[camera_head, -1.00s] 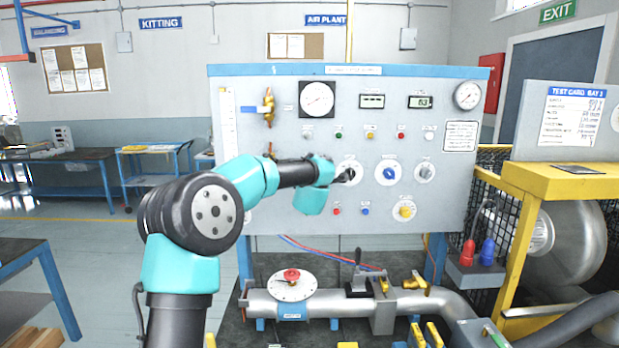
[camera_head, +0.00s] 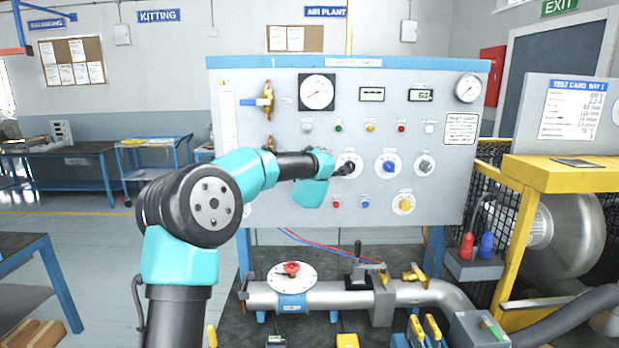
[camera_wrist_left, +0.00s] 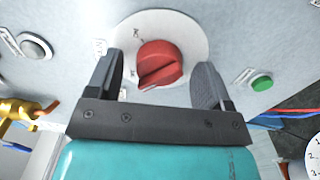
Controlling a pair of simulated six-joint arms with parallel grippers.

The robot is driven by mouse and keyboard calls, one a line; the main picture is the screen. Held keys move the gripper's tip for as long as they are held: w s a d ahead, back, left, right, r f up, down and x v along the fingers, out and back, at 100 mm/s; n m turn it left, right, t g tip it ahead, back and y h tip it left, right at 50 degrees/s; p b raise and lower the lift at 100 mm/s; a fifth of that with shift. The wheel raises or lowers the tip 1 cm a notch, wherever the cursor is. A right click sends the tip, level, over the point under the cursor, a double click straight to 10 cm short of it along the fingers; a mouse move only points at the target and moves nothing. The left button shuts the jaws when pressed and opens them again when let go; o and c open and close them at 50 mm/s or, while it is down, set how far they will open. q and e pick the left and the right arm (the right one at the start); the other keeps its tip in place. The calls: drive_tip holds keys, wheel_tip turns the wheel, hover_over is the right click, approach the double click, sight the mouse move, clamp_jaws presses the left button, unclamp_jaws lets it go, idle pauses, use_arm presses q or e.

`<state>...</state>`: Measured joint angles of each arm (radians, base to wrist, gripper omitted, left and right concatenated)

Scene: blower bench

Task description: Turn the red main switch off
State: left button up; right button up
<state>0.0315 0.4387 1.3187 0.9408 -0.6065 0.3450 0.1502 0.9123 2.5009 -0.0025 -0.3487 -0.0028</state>
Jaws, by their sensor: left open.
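The red main switch (camera_wrist_left: 160,64) is a round red knob with a raised grip bar, on a white round plate (camera_wrist_left: 195,38) in the left wrist view. In the head view my left gripper (camera_head: 345,170) is at the left dial of the panel's dial row and hides the knob. My right gripper is not in view.
The grey panel (camera_head: 270,205) carries a blue dial (camera_head: 388,166), a grey dial (camera_head: 424,166) and a yellow dial (camera_head: 403,204) nearby. A green button (camera_wrist_left: 262,82) and a brass valve (camera_wrist_left: 25,112) lie close to my left gripper. Pipework (camera_head: 335,300) runs below the panel.

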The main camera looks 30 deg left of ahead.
use_arm(q)
drive_tip(key=v, duration=1.7)
drive_tip(key=shift+d, duration=0.1)
